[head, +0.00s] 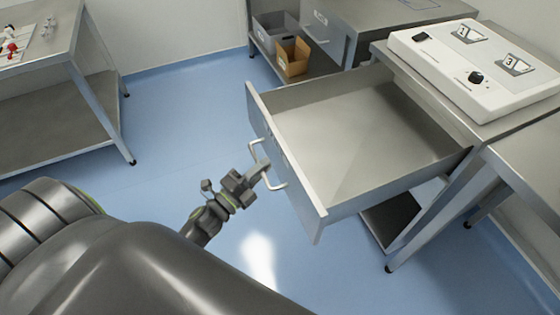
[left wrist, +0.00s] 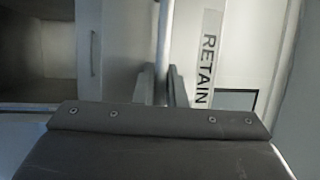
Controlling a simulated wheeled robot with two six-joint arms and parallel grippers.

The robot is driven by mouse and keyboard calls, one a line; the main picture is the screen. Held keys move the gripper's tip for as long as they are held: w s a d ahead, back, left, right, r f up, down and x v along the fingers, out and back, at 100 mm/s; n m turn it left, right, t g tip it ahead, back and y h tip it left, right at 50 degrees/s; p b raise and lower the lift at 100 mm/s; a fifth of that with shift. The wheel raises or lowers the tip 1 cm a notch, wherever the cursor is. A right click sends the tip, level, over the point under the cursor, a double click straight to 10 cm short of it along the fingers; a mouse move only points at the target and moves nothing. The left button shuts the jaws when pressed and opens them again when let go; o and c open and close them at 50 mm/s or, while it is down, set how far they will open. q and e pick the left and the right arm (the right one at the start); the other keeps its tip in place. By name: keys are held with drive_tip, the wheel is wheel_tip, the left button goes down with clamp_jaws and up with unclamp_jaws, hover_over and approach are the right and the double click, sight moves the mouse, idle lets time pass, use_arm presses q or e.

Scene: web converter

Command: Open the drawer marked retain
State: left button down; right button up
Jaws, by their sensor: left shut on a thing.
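The drawer (head: 345,125) is pulled far out from under the steel table, and its grey inside looks empty. The label RETAIN (left wrist: 207,70) shows on its front in the left wrist view. My left gripper (head: 262,172) is shut on the drawer's bar handle (head: 277,183). The handle (left wrist: 164,45) also runs between the fingers in the left wrist view. My right gripper is not in view.
A white panel with cards marked 2 and 3 (head: 480,65) lies on the table above the drawer. A shelf at the back holds a grey bin (head: 272,30) and a cardboard box (head: 293,57). Another steel table (head: 45,60) stands at left. Blue floor between is clear.

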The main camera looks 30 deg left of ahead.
use_arm(q)
drive_tip(key=shift+s+a, duration=0.85)
drive_tip(key=shift+s, duration=0.2)
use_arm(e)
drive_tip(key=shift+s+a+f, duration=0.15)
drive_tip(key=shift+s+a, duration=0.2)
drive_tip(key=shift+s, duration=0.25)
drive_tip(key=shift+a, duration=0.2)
use_arm(q)
drive_tip(key=c, duration=1.5)
unclamp_jaws()
